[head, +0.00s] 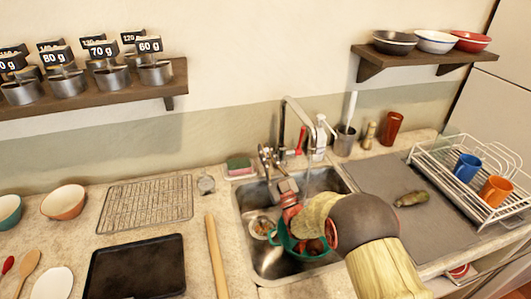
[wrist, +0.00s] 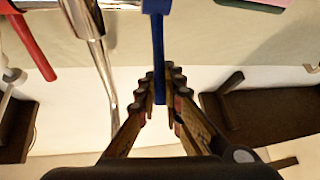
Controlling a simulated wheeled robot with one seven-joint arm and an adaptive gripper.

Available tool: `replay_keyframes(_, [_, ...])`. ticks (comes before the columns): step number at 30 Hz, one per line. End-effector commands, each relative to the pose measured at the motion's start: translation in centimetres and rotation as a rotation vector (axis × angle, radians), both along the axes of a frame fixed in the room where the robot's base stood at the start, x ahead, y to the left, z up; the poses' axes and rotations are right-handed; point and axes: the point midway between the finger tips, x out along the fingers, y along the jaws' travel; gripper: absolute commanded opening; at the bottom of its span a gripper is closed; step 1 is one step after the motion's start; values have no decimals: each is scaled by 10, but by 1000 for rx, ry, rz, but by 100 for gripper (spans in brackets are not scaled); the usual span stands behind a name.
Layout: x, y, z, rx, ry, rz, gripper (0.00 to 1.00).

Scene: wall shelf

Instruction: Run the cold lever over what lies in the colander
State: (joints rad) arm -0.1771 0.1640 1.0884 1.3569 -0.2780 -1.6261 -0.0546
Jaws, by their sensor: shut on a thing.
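The cold lever (wrist: 158,45), a blue bar, runs down between the fingertips in the wrist view. My gripper (wrist: 163,72) is shut on it; in the head view my gripper (head: 269,156) is at the back left of the sink, beside the tap. The red lever (head: 299,138) is right of it and also shows in the wrist view (wrist: 35,45). The tap spout (head: 284,122) rises behind the sink (head: 249,262). The green colander (head: 282,238) stands in the sink with reddish things in it, partly hidden by my arm. I cannot tell whether water runs.
A sponge (head: 239,166) lies behind the sink's left corner. A small bowl (head: 261,226) is in the sink left of the colander. A grey mat (head: 375,180) and dish rack (head: 455,150) are right; a wire rack (head: 145,203) and dark tray (head: 135,268) are left.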

Motion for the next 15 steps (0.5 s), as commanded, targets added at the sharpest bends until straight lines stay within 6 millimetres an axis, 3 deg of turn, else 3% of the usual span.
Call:
replay_keyframes(2, [0,0,-1,-1,2,0,0])
replay_keyframes(3, [0,0,-1,-1,2,0,10])
replay_keyframes(12, [0,0,0,0,1,0,27])
replay_keyframes(15, [0,0,0,0,1,0,27])
